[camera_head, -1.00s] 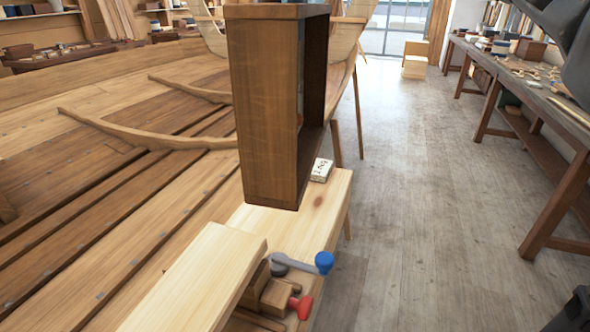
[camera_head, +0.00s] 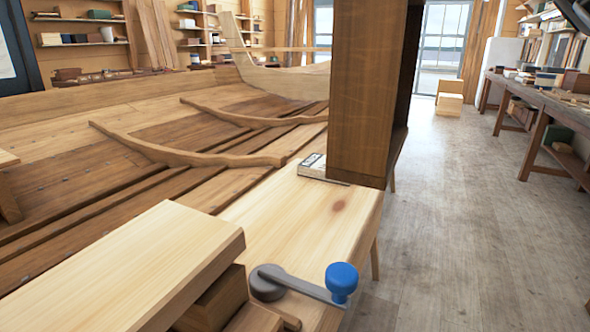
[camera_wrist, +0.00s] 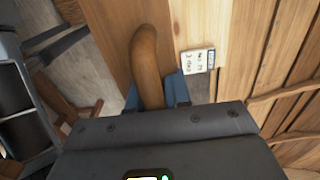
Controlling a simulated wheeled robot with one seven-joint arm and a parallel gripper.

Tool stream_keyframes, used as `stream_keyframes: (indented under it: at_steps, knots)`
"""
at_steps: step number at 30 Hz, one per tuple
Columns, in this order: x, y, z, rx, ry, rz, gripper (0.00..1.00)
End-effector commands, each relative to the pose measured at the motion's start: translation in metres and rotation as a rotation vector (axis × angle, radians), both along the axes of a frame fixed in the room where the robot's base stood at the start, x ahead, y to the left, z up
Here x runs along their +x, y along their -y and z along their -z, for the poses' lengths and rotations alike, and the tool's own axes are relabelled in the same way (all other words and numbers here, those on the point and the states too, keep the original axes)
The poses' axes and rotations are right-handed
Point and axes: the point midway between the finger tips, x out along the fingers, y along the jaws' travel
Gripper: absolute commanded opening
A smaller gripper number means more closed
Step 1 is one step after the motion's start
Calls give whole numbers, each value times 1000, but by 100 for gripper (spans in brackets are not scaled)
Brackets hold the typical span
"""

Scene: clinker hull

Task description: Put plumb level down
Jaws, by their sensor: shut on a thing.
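The plumb level appears as a tall, open-sided brown wooden frame (camera_head: 368,90), upright over the far right end of a pale plank (camera_head: 312,205); its top is cut off. Whether its bottom touches the plank is unclear. In the wrist view, my gripper (camera_wrist: 158,98) has blue fingers shut around a rounded brown wooden handle (camera_wrist: 146,55), seen in front of a brown panel (camera_wrist: 112,30) that looks like the same frame. The gripper does not show in the head view.
Nearer are a thick board (camera_head: 130,265) and a blue-knobbed crank (camera_head: 341,279). The hull (camera_head: 120,180) fills the left; floor (camera_head: 450,220) is clear right.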

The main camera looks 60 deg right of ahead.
Motion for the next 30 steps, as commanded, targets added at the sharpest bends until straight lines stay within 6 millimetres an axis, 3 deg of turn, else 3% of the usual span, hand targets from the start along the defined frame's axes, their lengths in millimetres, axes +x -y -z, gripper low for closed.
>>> stream_keyframes:
  at_steps: [4, 8, 21, 25, 30]
  knots:
    - [-1, 1, 5, 0, 0, 5, 0]
    - [10, 0, 12, 2, -1, 3, 0]
    - [90, -7, 59, 0, -2, 4, 0]
    - [107, -7, 69, 1, 0, 5, 0]
    - [113, -8, 75, 0, -1, 5, 0]
